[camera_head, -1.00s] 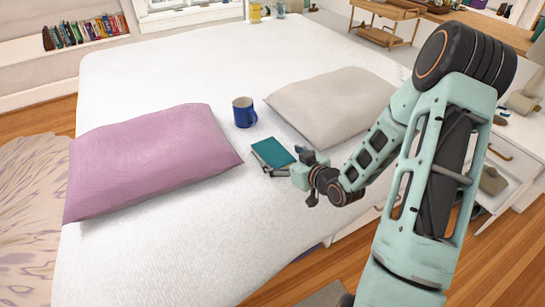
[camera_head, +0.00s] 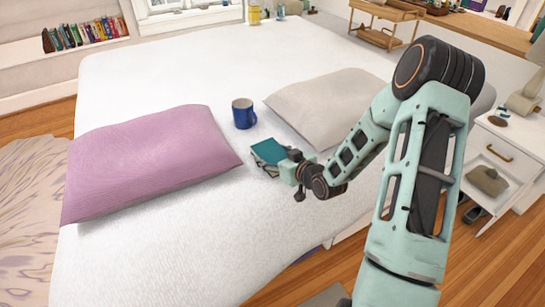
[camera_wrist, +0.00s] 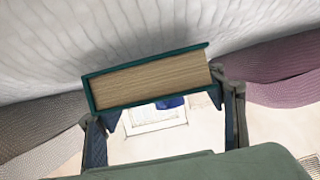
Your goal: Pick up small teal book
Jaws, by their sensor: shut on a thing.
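The small teal book (camera_head: 267,151) is at the middle of the bed, between the two pillows. In the wrist view the book (camera_wrist: 150,82) shows its teal cover edges and cream page block, held across between my two fingers. My gripper (camera_head: 288,164) is at the near right end of the book and shut on it. In the wrist view my gripper's fingertips (camera_wrist: 160,108) meet the book at both ends. In the head view I cannot tell whether the book is clear of the bed.
A blue mug (camera_head: 244,113) stands just behind the book. A pink pillow (camera_head: 150,160) lies to the left and a pale grey pillow (camera_head: 330,108) to the right. The white bed (camera_head: 170,240) has free room in front. A white nightstand (camera_head: 505,150) stands at the right.

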